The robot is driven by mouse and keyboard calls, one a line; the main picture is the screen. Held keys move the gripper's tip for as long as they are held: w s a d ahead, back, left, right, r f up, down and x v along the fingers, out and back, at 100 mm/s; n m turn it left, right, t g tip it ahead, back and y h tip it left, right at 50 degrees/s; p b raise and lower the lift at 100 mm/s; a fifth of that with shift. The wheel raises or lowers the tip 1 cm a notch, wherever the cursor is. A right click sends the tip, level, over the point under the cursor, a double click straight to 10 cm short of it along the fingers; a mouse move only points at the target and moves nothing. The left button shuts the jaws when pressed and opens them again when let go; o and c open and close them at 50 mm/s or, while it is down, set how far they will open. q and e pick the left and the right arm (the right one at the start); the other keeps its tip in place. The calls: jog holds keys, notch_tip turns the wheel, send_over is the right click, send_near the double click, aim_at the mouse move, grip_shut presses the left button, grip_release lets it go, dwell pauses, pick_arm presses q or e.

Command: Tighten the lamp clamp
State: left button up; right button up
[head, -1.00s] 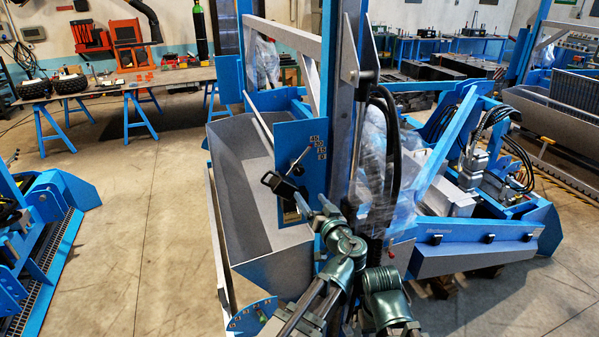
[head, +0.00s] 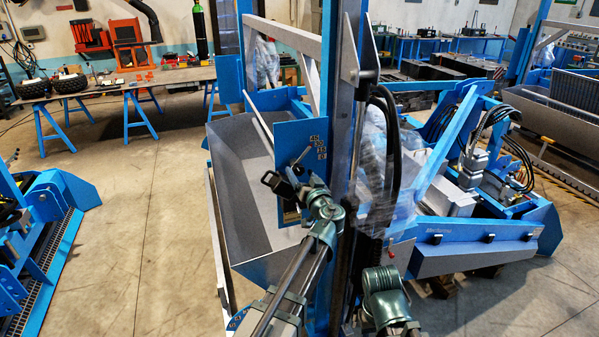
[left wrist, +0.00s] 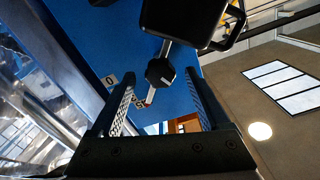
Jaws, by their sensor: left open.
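A blue plate (head: 297,135) with a number scale and a silver pointer stands on the machine's post. In the left wrist view, a black hexagonal knob (left wrist: 160,72) on a thin stem sits before this blue plate (left wrist: 105,40). A black blocky body (left wrist: 183,18) with a frame-like bracket is just beyond it, cut off at the top; I cannot tell for sure that it is the lamp. My left gripper (left wrist: 160,88) is open, one finger either side of the knob with visible gaps. In the head view my left gripper (head: 284,184) is small and dark before the plate.
A grey metal hopper (head: 232,150) lies left of the plate. The upright post (head: 343,100) and black hoses (head: 392,150) stand close to its right. A trestle workbench (head: 180,76) is at the back left. Open concrete floor (head: 140,220) lies left of the machine.

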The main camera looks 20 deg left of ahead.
pick_arm(q)
jog(key=shift+x, duration=1)
grip_shut()
